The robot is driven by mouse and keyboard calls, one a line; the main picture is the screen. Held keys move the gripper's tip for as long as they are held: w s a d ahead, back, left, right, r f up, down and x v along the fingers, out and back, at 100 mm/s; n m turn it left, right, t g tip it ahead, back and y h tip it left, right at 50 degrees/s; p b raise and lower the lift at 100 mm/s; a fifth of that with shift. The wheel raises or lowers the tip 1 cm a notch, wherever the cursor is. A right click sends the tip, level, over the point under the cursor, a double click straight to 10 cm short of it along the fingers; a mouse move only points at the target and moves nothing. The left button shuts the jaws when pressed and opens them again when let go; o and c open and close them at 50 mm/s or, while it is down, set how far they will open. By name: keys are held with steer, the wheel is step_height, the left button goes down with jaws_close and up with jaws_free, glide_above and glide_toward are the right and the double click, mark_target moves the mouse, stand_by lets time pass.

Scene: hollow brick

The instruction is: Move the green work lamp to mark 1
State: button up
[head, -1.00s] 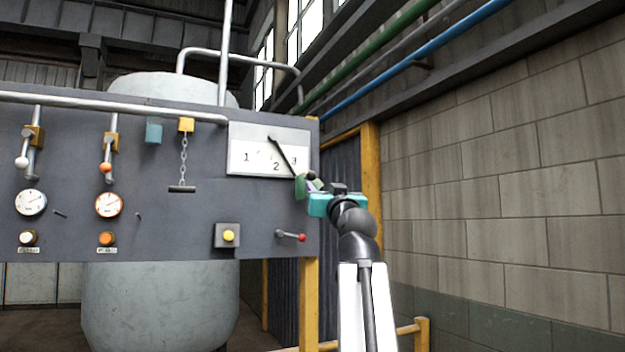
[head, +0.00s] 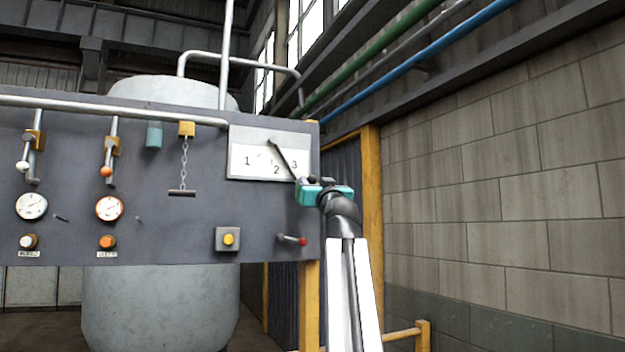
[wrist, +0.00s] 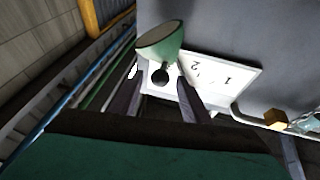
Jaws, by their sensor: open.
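The green work lamp (wrist: 170,40) shows as a green cone with a pale rim in the wrist view, with a dark round knob (wrist: 160,76) below it. In the head view its dark swing arm (head: 284,160) slants down right from a pivot on the white mark plate (head: 250,173), passing between 2 and 3. The lamp head there is mostly hidden by my gripper (head: 302,184). My gripper is open at the plate's lower right corner. In the wrist view the knob appears between the fingertips (wrist: 159,80); contact cannot be told.
A yellow post (head: 371,190) and block wall (head: 500,180) stand to the right.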

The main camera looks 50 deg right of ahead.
mark_target(313, 181)
steer(key=shift+p+x, duration=0.4)
steer(key=shift+x, duration=1.4)
jaws_close()
